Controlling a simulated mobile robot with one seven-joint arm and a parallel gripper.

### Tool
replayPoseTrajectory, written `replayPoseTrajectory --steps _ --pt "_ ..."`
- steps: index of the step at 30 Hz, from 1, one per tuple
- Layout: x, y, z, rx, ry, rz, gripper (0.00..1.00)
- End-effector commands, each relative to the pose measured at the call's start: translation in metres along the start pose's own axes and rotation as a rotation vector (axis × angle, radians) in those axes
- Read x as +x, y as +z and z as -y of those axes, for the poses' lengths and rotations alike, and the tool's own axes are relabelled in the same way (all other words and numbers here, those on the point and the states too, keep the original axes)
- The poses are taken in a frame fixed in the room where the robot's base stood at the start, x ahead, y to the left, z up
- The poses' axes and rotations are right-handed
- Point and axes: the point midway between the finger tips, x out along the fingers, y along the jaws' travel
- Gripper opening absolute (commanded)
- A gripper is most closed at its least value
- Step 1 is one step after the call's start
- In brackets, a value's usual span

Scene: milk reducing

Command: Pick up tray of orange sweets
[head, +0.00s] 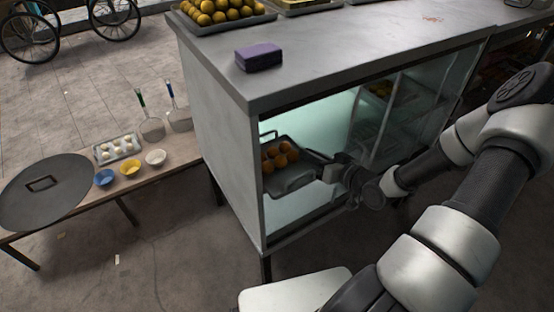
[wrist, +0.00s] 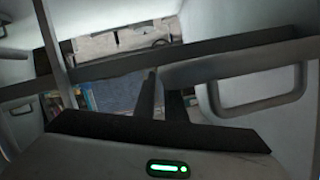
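The tray of orange sweets (head: 297,184) is a dark metal tray with loop handles, inside the glass-fronted case. Several round orange sweets (head: 280,155) are grouped on it. My gripper (head: 332,170) reaches into the case from the right and meets the tray's right side. In the wrist view, my gripper (wrist: 162,90) has its two dark fingers close together at the tray's rim, with a narrow gap between them. The tray's wall (wrist: 210,70) and one loop handle (wrist: 268,98) show there. The fingertips' contact is partly hidden.
The metal-topped case (head: 330,50) encloses the tray, with side walls, front frame edges and further shelves (head: 400,90) at right. A purple sponge (head: 258,57) and a tray of yellow sweets (head: 222,12) are on top. A low table (head: 130,185) with bowls and a lid stands left.

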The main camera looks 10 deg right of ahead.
Motion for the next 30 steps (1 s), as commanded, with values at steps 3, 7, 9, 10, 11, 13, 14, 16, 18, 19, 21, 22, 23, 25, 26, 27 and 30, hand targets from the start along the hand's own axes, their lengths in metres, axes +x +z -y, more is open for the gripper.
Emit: replayPoseTrajectory --steps 3,7,9,10,11,13,14,16,18,19,21,22,23,25,26,27,30 --pt "-0.0003 -0.0002 0.0 0.0 0.0 0.0 0.1" --pt "-0.0004 -0.0002 -0.0001 0.0 0.0 0.0 0.0" --pt "-0.0005 -0.0002 -0.0001 0.0 0.0 0.0 0.0" --pt "-0.0005 -0.0002 -0.0001 0.001 0.0 0.0 0.0" --pt "-0.0005 -0.0002 -0.0001 0.001 0.0 0.0 0.0" --pt "-0.0005 -0.0001 0.0 0.001 0.0 0.0 0.0" --pt "-0.0005 0.0 0.0 0.001 0.0 0.0 0.0" --pt "-0.0005 0.0001 0.0001 0.001 0.0 0.0 0.0" --pt "-0.0005 0.0002 0.0001 0.001 0.0 0.001 0.0" --pt "-0.0005 0.0002 0.0001 0.002 0.0 0.001 0.0" --pt "-0.0003 -0.0009 0.0006 0.002 -0.001 -0.002 0.0" --pt "-0.0003 -0.0008 0.0006 0.002 -0.001 -0.002 0.0" --pt "-0.0003 -0.0008 0.0006 0.002 -0.001 -0.002 0.0" --pt "-0.0004 -0.0008 0.0006 0.002 -0.001 -0.001 0.0" --pt "-0.0004 -0.001 0.0006 0.001 -0.001 -0.001 0.0" --pt "-0.0006 -0.0015 0.0008 0.001 -0.001 -0.001 0.0" --pt "-0.0016 -0.0049 0.0018 0.0 -0.001 -0.002 0.0"
